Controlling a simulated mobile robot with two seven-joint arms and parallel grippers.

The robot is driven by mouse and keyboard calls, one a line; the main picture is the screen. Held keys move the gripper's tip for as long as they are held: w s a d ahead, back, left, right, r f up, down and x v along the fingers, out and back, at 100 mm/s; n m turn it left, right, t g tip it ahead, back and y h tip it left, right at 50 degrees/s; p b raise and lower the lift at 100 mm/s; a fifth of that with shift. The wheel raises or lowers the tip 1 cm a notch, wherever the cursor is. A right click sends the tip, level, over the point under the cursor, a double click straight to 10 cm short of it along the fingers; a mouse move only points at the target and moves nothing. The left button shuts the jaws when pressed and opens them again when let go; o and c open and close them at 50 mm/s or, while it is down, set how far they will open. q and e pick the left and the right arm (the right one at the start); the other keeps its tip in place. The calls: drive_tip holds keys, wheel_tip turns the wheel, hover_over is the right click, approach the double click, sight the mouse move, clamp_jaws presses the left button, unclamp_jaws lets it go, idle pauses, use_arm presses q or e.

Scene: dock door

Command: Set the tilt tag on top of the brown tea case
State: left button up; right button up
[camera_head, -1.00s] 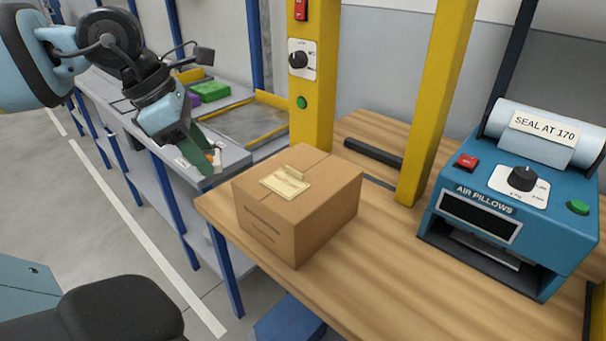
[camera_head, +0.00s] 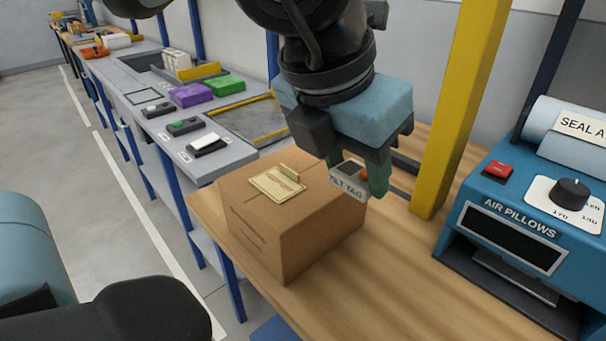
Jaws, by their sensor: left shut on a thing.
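The brown tea case (camera_head: 262,227) is a closed cardboard box on the near left of the wooden bench. A cream label with a small raised tab (camera_head: 279,182) lies on its top. My left gripper (camera_head: 358,178) is shut on the tilt tag (camera_head: 347,185), a small pale block marked TILT TAG with a dark window and an orange spot. The tag hangs at the right back side of the case's top as seen here; I cannot tell whether it touches the case. My right gripper is not in view.
The blue air pillows machine (camera_head: 520,235) stands on the bench at right. A yellow post (camera_head: 465,110) rises behind the case. A grey side bench at left holds purple (camera_head: 190,95) and green (camera_head: 224,86) blocks and small devices. Bare wooden bench (camera_head: 390,270) lies right of the case.

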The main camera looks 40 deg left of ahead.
use_arm(q)
drive_tip(key=shift+d, duration=0.1)
drive_tip(key=shift+w+a, duration=0.1)
drive_tip(key=shift+a, duration=0.15)
drive_tip(key=p, duration=0.3)
hover_over(304, 156)
drive_tip(key=shift+s+d+f, duration=0.2)
drive_tip(key=shift+d+f, duration=0.2)
drive_tip(key=shift+f, duration=0.3)
drive_tip(key=f, duration=0.3)
drive_tip(key=shift+w+a+p, duration=0.15)
drive_tip(key=shift+a+p, duration=0.2)
drive_tip(key=shift+a, duration=0.05)
drive_tip(key=shift+f, duration=0.35)
